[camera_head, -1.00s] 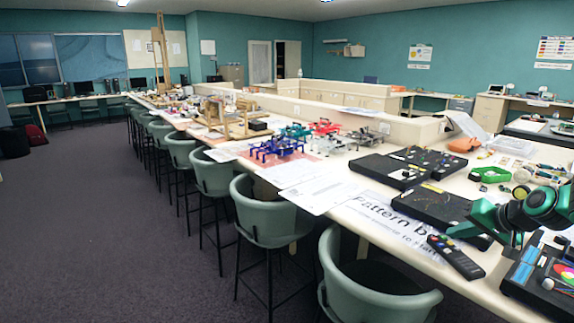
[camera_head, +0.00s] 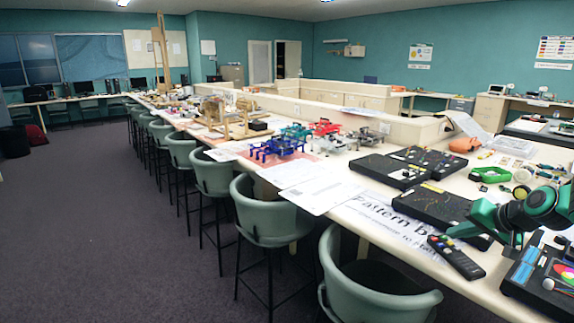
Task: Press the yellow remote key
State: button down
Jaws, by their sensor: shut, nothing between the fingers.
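The black remote (camera_head: 456,258) lies near the front edge of the long table, at the lower right of the head view. Small coloured keys show at its far left end. They are too small to pick out the yellow key for certain. My gripper (camera_head: 456,232) points left from my teal and black arm, just above and behind the keyed end of the remote. Its fingers appear closed with nothing held. I cannot tell whether the tip touches the remote.
Black cases (camera_head: 433,205) lie behind the remote. A dark tray (camera_head: 535,280) with coloured items stands at the right. Green chairs (camera_head: 375,285) line the table's front edge. A printed sheet (camera_head: 385,220) lies left of the remote. Blue drone frames (camera_head: 277,147) sit farther back.

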jog(key=shift+f, duration=0.15)
dwell(0.5)
jog(key=shift+f, duration=0.25)
jog(key=shift+f, duration=0.15)
dwell(0.4)
jog(key=shift+r, duration=0.6)
jog(key=shift+r, duration=0.1)
notch_tip(320, 180, up, 6)
jog(key=shift+f, duration=0.1)
dwell(0.7)
dwell(0.4)
